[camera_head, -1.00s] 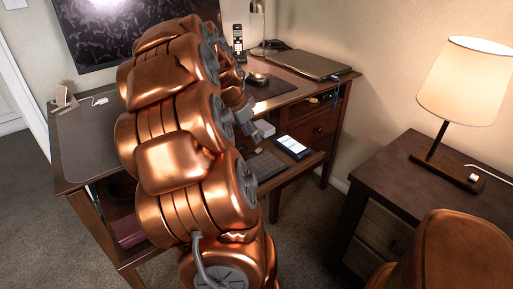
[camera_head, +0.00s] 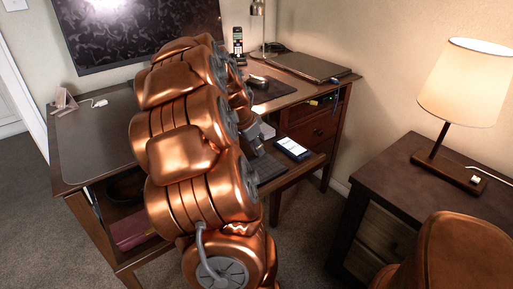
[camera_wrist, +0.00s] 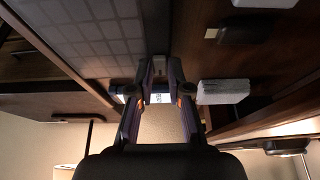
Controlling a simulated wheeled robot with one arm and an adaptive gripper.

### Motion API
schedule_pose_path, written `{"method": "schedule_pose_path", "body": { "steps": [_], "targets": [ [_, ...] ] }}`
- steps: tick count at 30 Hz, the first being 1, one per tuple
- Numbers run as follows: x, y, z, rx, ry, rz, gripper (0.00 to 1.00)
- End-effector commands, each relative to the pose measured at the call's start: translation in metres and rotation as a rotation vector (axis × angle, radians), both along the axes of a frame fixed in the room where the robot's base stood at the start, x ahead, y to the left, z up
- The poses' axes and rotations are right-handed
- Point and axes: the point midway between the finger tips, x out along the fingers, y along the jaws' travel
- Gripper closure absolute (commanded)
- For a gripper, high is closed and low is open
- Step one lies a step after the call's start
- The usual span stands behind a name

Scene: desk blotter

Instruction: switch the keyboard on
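The dark keyboard (camera_head: 268,167) lies on the desk's pulled-out shelf, partly hidden by my arm in the head view. In the wrist view its pale-lined keys (camera_wrist: 85,38) fill the upper left. My gripper (camera_wrist: 161,62) is beside the keyboard's edge in that view, its fingers converging with a narrow gap between the tips. I see nothing clearly held. In the head view my gripper (camera_head: 256,143) is low over the shelf, largely behind my arm. The keyboard's switch cannot be made out; whether the fingertips touch anything cannot be told.
A phone with a lit screen (camera_head: 292,148) lies right of the keyboard. A white block (camera_wrist: 225,92) is close to the right finger in the wrist view. A lamp (camera_head: 467,85) stands on the right cabinet.

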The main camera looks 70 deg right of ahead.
Motion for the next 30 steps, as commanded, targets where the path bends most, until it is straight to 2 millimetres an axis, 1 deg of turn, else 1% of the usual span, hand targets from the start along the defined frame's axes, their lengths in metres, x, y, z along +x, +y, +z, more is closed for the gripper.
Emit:
{"method": "schedule_pose_path", "body": {
  "steps": [1,3,4,15,20,30],
  "targets": [
    [0.0,0.0,0.0,0.0,0.0,0.0,0.91],
    [0.0,0.0001,0.0,0.0,0.0,0.0,0.98],
    [0.0,0.0001,0.0,0.0,0.0,0.0,1.0],
    [0.0003,-0.0007,0.0021,0.02,-0.013,-0.001,1.0],
    [0.0,-0.0029,0.0054,0.087,-0.054,-0.001,1.0],
    [-0.0024,-0.0078,0.0054,0.25,-0.149,0.0,1.0]
  ]
}}
